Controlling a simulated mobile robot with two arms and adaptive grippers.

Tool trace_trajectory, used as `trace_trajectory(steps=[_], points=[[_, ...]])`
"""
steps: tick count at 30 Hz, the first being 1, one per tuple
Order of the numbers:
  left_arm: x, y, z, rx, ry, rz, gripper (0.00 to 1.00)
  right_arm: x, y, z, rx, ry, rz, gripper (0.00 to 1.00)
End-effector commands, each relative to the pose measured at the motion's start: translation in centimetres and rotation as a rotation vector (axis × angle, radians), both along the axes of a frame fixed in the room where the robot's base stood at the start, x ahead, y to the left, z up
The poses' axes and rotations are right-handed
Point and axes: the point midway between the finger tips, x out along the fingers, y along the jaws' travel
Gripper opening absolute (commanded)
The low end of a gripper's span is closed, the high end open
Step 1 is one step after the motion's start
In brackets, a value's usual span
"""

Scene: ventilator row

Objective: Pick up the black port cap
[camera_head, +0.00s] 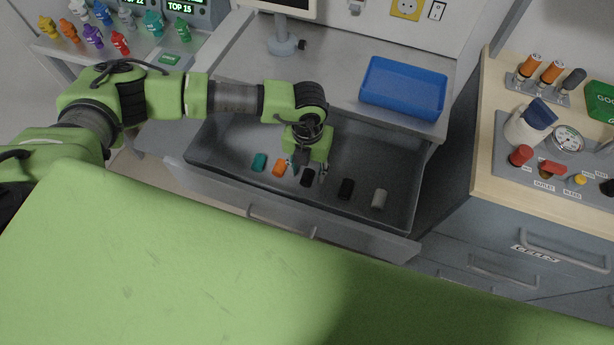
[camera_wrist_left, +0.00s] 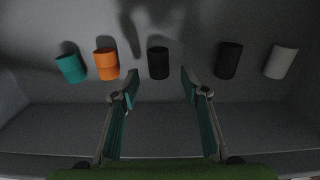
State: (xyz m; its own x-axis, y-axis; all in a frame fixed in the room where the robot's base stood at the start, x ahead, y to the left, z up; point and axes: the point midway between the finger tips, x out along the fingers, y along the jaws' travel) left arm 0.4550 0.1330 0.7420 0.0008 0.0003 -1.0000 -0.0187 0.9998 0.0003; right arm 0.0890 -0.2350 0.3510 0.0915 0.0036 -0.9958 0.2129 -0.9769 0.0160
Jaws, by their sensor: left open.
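An open grey drawer holds a row of small caps. Two of them are black: one (camera_head: 307,177) in the middle of the row and one (camera_head: 345,188) to its right. In the left wrist view the middle black cap (camera_wrist_left: 158,62) lies just beyond the gap between the fingertips, and the other black cap (camera_wrist_left: 228,60) lies right of the right finger. Which one is the port cap I cannot tell. My left gripper (camera_head: 309,173) is open and empty, pointing down over the middle of the row. My right gripper is out of view.
Teal (camera_head: 259,162), orange (camera_head: 279,167) and light grey (camera_head: 379,199) caps share the drawer (camera_head: 225,145). A blue tray (camera_head: 403,88) stands on the counter behind it. A wooden-topped cabinet with fittings is at right. A green surface fills the foreground.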

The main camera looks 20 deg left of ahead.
Motion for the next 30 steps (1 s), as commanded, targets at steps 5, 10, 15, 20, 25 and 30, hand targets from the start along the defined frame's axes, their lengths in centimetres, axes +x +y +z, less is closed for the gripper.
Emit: trace_trajectory(steps=[5, 10, 15, 20, 25, 30], points=[[0.1, 0.2, -2.6, 0.001, 0.003, 0.001, 0.42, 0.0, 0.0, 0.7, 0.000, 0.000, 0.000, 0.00], [0.2, 0.2, -3.5, 0.001, 0.000, -0.001, 0.42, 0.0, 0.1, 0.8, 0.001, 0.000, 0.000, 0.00], [0.2, 0.2, -3.5, 0.000, 0.000, -0.001, 0.42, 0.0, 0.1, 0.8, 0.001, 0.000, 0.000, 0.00], [0.2, 0.2, -3.5, 0.000, 0.000, 0.000, 0.10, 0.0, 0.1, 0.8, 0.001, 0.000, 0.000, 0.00], [0.2, 0.2, -3.5, 0.000, 0.000, 0.000, 0.08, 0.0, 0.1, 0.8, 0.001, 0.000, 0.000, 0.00], [0.3, 0.2, -3.2, 0.000, 0.000, 0.001, 0.08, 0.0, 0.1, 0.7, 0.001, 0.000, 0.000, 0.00]])
